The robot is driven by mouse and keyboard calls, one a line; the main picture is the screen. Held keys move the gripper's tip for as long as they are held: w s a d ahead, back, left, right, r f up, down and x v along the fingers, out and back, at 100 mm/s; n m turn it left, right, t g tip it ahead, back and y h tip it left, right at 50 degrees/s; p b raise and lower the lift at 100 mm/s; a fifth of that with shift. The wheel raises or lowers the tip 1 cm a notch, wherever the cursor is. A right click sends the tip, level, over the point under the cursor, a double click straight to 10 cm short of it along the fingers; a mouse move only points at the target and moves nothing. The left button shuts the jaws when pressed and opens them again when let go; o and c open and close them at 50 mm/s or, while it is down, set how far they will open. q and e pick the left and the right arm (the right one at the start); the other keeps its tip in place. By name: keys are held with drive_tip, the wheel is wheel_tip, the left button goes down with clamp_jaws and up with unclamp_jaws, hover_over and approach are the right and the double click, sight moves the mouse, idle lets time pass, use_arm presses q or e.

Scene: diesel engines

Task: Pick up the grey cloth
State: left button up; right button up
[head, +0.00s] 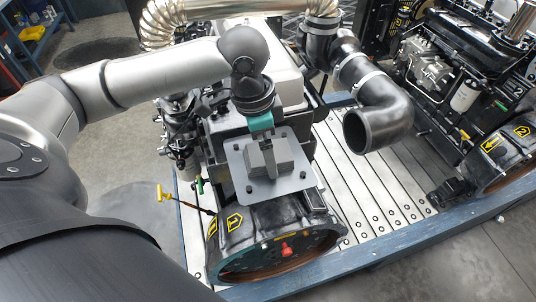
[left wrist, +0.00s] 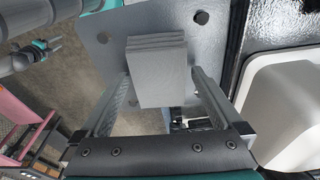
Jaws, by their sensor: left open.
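The grey cloth (head: 269,160) looks like a thick folded block and lies on a flat grey plate (head: 303,183) on top of the near engine. It also shows in the left wrist view (left wrist: 158,78), with its folded layers at the upper edge. My left gripper (head: 262,143) is over the cloth and points down at it. Its open fingers (left wrist: 158,90) stand on either side of the cloth in the left wrist view; whether they touch it I cannot tell. A grey and teal arm end, apparently my right gripper (left wrist: 42,48), is small at the upper left there; its jaws are unclear.
A black hose elbow (head: 378,118) juts out to the right of the plate. A white box (head: 275,80) stands just behind the left gripper. A yellow-handled dipstick (head: 165,193) sticks out at the left. A second engine (head: 470,70) stands at the right on the ribbed bed.

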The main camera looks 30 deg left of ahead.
use_arm(q)
drive_tip(key=shift+c, duration=0.4)
drive_tip(key=c, duration=1.1)
drive_tip(key=shift+r, duration=0.1)
wheel_tip(320, 180, up, 20)
drive_tip(key=p, duration=0.3)
drive_tip(key=o, duration=0.7)
drive_tip(key=c, duration=0.5)
drive_tip(key=shift+d+f, duration=0.1)
drive_tip(key=shift+f, duration=0.1)
